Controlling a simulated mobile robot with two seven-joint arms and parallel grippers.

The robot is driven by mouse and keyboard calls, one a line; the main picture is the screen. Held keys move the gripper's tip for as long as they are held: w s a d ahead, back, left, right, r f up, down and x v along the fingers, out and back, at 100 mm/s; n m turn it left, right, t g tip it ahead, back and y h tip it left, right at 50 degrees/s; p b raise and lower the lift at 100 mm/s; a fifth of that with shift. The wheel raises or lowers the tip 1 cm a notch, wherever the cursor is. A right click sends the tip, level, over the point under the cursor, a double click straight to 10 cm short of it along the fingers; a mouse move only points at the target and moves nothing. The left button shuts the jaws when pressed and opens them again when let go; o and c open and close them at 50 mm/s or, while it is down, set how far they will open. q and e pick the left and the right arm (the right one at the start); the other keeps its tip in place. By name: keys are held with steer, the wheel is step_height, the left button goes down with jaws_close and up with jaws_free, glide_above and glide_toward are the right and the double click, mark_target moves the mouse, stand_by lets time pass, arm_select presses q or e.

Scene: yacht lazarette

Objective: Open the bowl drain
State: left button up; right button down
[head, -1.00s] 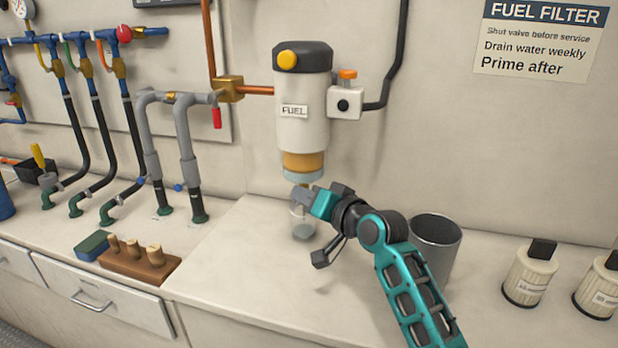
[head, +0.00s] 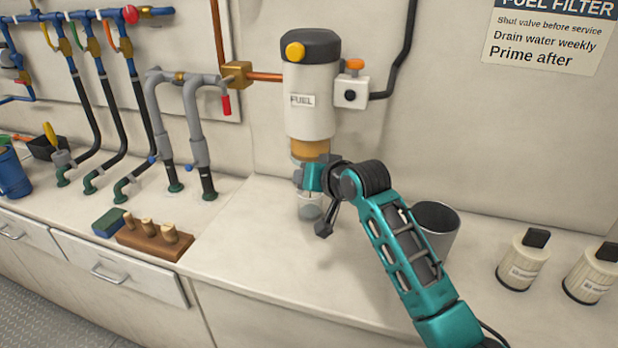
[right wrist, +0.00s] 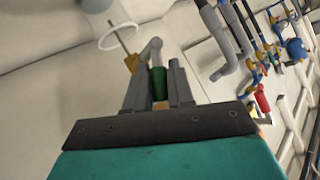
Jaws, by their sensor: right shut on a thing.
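The fuel filter (head: 308,108) hangs on the wall, a white cylinder with a dark cap and a FUEL label. Its amber bowl (head: 310,149) is at the bottom. My right gripper (head: 308,178) is just under the bowl and hides the drain in the head view. In the right wrist view its fingers (right wrist: 158,92) are shut on a green grip (right wrist: 158,84), which joins a grey lever (right wrist: 151,52) beside a small brass piece (right wrist: 132,63). A clear jar (head: 310,208) stands on the counter below the gripper. My left gripper is out of view.
A grey metal can (head: 436,228) stands close behind my right forearm. A wooden block with pegs (head: 153,240) and grey pipes (head: 197,125) are at the left. The counter front (head: 270,260) is clear.

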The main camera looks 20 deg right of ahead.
steer(key=c, duration=1.1)
jaws_free()
steer(key=v, duration=1.3)
